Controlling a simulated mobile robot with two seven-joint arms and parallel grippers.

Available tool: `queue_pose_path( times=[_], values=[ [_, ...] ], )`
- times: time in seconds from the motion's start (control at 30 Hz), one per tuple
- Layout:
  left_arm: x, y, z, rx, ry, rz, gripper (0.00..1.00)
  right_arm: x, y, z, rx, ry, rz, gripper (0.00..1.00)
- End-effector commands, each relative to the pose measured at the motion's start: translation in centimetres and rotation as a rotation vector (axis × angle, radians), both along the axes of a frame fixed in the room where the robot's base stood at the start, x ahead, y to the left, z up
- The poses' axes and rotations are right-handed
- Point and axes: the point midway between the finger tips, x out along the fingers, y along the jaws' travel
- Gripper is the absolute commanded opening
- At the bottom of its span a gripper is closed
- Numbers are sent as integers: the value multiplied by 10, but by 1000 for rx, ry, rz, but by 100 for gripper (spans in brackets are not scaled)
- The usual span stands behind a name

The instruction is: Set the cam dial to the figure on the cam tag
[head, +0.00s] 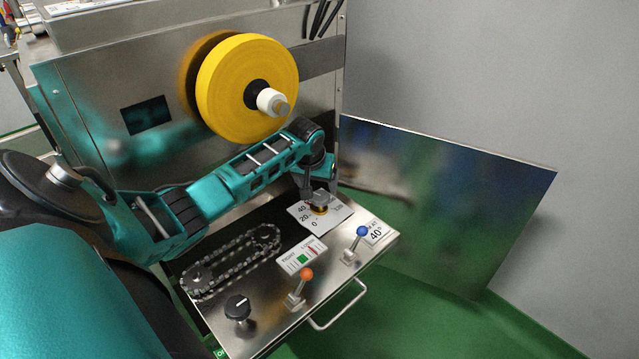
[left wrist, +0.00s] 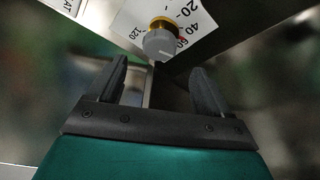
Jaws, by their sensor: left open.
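The cam dial (head: 319,209) stands on a white scale plate (head: 334,217) at the far end of the steel panel. In the left wrist view the dial (left wrist: 161,43) has a grey cap with a pale line and a brass collar. Figures 20, 40, 60 and 120 show around it; the exact reading is unclear. The cam tag (head: 376,234) beside the plate reads 40°. My left gripper (head: 318,184) is directly above the dial. In the left wrist view its open fingers (left wrist: 160,70) are apart, with the dial just beyond the tips and nothing held. My right gripper is out of view.
A blue-knobbed lever (head: 362,231), an orange-knobbed lever (head: 306,274), a black knob (head: 238,307) and a chain (head: 232,258) share the panel. A yellow roll (head: 248,88) juts out above my left arm. A shiny sheet (head: 445,205) stands at the right.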

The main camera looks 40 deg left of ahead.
Motion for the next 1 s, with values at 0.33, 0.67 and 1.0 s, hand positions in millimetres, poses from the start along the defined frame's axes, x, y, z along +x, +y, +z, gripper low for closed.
queue_pose_path(
  times=[0.33,0.67,1.0],
  values=[
    [20,9,-55,0,-2,-1,79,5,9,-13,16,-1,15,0],
    [23,11,-60,2,-1,-3,79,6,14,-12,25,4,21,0],
    [22,11,-60,2,-1,-3,57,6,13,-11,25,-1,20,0]
  ],
)
